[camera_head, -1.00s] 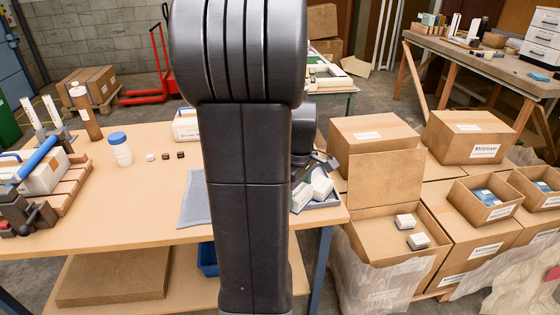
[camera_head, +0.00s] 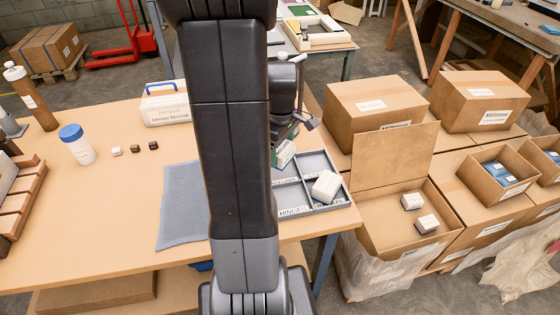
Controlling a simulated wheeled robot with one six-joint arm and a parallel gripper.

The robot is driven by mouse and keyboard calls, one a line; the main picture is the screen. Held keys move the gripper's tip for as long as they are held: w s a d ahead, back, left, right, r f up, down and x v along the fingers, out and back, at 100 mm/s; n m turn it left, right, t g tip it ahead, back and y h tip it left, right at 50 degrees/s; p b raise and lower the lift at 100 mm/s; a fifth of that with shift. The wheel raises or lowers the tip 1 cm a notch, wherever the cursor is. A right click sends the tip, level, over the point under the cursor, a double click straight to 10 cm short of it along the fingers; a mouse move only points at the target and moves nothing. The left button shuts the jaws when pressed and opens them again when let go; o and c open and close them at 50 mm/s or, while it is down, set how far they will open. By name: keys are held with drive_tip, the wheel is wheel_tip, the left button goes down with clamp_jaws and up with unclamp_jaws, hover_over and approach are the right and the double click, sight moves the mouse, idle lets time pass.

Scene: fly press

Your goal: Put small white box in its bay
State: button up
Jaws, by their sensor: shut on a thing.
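My gripper (camera_head: 287,133) is over the left back part of a grey divided tray (camera_head: 334,206), partly hidden behind my arm. It is shut on a small white box (camera_head: 285,153) with a green side, held tilted just below it. Whether this box touches the tray cannot be told. Another white box (camera_head: 326,187) sits tilted in the tray's right part. The tray has several bays with labels on the front rim; one reads like "HINGES". My arm hides the tray's left end.
An open carton (camera_head: 373,240) with two small white boxes (camera_head: 427,224) stands right of the table. A grey-blue cloth (camera_head: 180,215) lies left of my arm. A white case with a blue handle (camera_head: 166,105), a blue-capped bottle (camera_head: 76,146) and small blocks (camera_head: 135,149) stand on the table.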

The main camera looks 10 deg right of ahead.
sight(281, 147)
drive_tip(key=shift+f, duration=2.6)
drive_tip(key=shift+f, duration=0.2)
drive_tip(key=o, duration=0.9)
wheel_tip(281, 147, up, 12)
drive_tip(key=shift+r, duration=0.2)
